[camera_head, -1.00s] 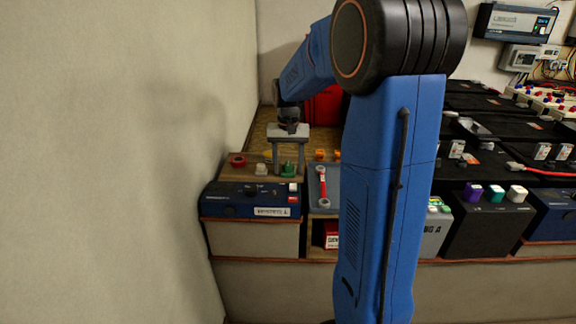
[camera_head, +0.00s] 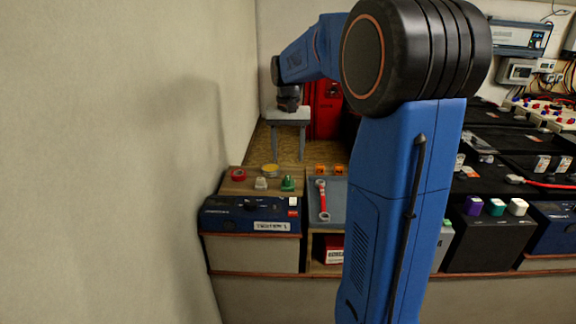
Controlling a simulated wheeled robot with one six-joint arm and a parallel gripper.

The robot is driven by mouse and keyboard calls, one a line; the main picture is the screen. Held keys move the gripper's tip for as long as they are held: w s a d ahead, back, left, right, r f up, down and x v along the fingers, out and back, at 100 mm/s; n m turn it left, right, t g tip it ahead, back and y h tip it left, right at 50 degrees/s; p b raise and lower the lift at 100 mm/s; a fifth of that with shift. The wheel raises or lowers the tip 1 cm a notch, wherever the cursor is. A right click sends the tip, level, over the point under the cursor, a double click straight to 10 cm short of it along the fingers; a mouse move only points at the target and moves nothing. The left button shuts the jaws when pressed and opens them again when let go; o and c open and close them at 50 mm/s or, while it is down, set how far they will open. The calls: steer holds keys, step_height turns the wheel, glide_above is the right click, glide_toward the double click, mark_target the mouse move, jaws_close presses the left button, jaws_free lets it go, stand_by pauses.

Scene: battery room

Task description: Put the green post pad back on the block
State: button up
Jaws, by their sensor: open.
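A small green pad (camera_head: 288,183) stands upright at the front right of a wooden board (camera_head: 235,186). My gripper (camera_head: 289,157) is open and empty, its two grey fingers pointing down. It is above and behind the green pad, apart from it. A blue block (camera_head: 225,216) with a white label stands in front of the board. A white post (camera_head: 293,201) shows at its right end. Which block the pad belongs on cannot be told for certain.
A red ring (camera_head: 238,175), a yellow disc (camera_head: 270,169) and a whitish piece (camera_head: 261,184) share the board. A red wrench (camera_head: 322,200) lies on a grey-blue tray to the right. The wall is close on the left. Black batteries (camera_head: 500,155) fill the right.

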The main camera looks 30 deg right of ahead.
steer(key=s+a+r+n+t, duration=0.1)
steer(key=s+a+n, duration=0.1)
steer(key=s+a, duration=0.5)
steer(key=s+a+r+n+t, duration=0.15)
steer(key=s+a, duration=0.25)
steer(key=s, duration=0.6)
steer(key=s+a+f+n+t, duration=0.1)
steer(key=s+a+f, duration=0.1)
steer(key=s+f, duration=0.2)
steer(key=s+a+f+n+t, duration=0.1)
steer(key=s+f, duration=0.3)
steer(key=s, duration=0.5)
steer(key=shift+a+f+n, duration=0.2)
steer(key=shift+a+n, duration=0.45)
steer(key=shift+a, duration=0.25)
